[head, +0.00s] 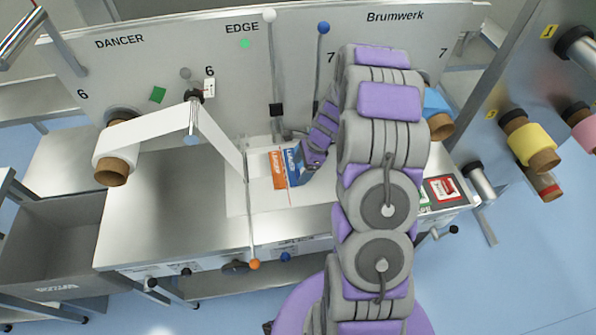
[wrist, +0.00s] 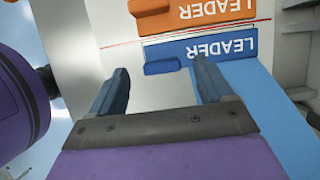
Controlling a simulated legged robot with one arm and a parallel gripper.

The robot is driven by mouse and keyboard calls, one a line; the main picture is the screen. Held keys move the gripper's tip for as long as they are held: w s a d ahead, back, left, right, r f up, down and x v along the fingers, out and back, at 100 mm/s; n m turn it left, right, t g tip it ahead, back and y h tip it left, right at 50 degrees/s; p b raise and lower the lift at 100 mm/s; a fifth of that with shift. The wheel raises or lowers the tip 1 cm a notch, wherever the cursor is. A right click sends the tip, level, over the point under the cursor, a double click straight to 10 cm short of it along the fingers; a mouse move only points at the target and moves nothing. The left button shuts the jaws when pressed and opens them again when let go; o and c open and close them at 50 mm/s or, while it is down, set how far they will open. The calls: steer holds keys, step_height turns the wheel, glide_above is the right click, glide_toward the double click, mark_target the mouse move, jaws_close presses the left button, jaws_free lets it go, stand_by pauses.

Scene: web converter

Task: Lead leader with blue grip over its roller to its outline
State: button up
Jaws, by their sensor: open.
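The blue leader (wrist: 215,46), marked LEADER, lies flat on the pale table in the wrist view, with its small blue grip (wrist: 162,67) along its near edge. In the head view the blue leader (head: 296,166) lies just left of my gripper (head: 310,165). In the wrist view my gripper (wrist: 160,80) is open and empty. The grip is just beyond and between its fingertips, apart from both as far as I can see. A blue web (wrist: 270,110) runs from the leader toward the lower right. The blue roll (head: 437,112) is partly hidden behind my arm. I cannot make out the roller or outline for blue.
An orange leader (head: 277,168) lies beside the blue one, left of it in the head view. A white web (head: 220,142) comes from the left roll (head: 115,160) over a roller (head: 192,122) to the table. Thin upright rods with balls (head: 323,28) stand nearby. Bare table is at left.

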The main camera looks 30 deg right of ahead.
steer(key=p+v, duration=0.1)
steer(key=v, duration=1.3)
steer(key=shift+d, duration=0.2)
steer(key=shift+r, duration=0.1)
steer(key=s+a+r+n+g+h+b, duration=0.1)
steer(key=s+a+r+n, duration=0.35)
steer(key=s+a, duration=0.2)
steer(key=s+a+r+n+g+b, duration=0.1)
steer(key=s+a+r+n, duration=0.2)
steer(key=s+a+n, duration=0.4)
steer(key=s+a+n+g+h+b, duration=0.1)
steer(key=s+a+n+h+b, duration=0.2)
steer(key=s+n, duration=0.6)
steer(key=s+a, duration=0.2)
steer(key=s, duration=0.6)
steer(key=shift+s+r+n, duration=0.15)
steer(key=shift+s+n, duration=0.2)
steer(key=shift+s, duration=0.05)
